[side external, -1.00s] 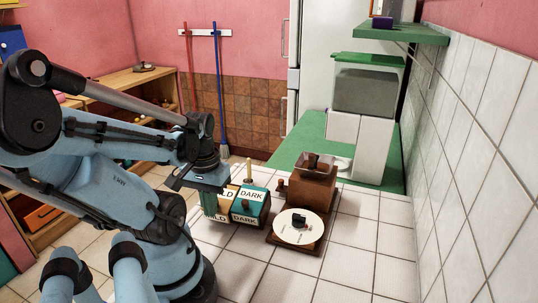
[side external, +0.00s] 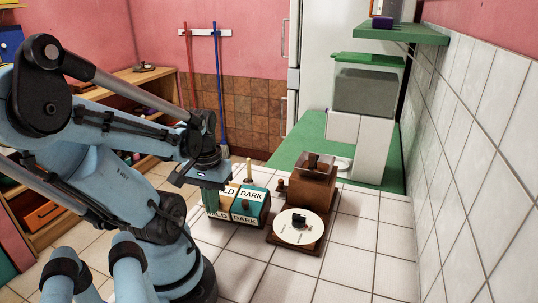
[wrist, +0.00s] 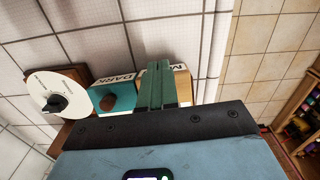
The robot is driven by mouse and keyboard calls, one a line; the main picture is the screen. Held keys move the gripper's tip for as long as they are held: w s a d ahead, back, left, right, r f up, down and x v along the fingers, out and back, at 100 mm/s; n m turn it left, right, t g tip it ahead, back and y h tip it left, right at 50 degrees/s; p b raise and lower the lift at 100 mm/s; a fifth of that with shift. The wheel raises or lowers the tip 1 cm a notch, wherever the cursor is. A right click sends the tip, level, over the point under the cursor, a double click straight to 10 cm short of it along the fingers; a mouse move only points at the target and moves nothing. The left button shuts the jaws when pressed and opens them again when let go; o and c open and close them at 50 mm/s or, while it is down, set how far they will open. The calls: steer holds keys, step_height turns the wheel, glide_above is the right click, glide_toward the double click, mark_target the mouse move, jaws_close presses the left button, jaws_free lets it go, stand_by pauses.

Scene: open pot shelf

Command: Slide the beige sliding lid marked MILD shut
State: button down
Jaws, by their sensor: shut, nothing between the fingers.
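A two-part box stands on the tiled surface. Its beige lid marked MILD (side external: 231,188) is on the left, mostly hidden behind my gripper; part of it shows in the wrist view (wrist: 183,84). I cannot tell how far open it is. The teal lid marked DARK (side external: 252,205) is beside it, with a brown knob (wrist: 110,101). My gripper (side external: 211,204) points down at the MILD side, its green fingers (wrist: 157,72) together and empty. In the wrist view they overlap the beige part; whether they touch it is unclear.
A wooden grinder (side external: 314,188) and a round white dial (side external: 298,228) on a brown base stand close on the right. A thin wooden post (side external: 249,170) rises behind the box.

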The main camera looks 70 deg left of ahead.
steer(key=shift+f, duration=0.2)
steer(key=shift+s+d, duration=0.45)
steer(key=shift+d, duration=0.1)
step_height(320, 180, up, 5)
steer(key=shift+r, duration=0.1)
stand_by(0.6)
steer(key=shift+w, duration=0.1)
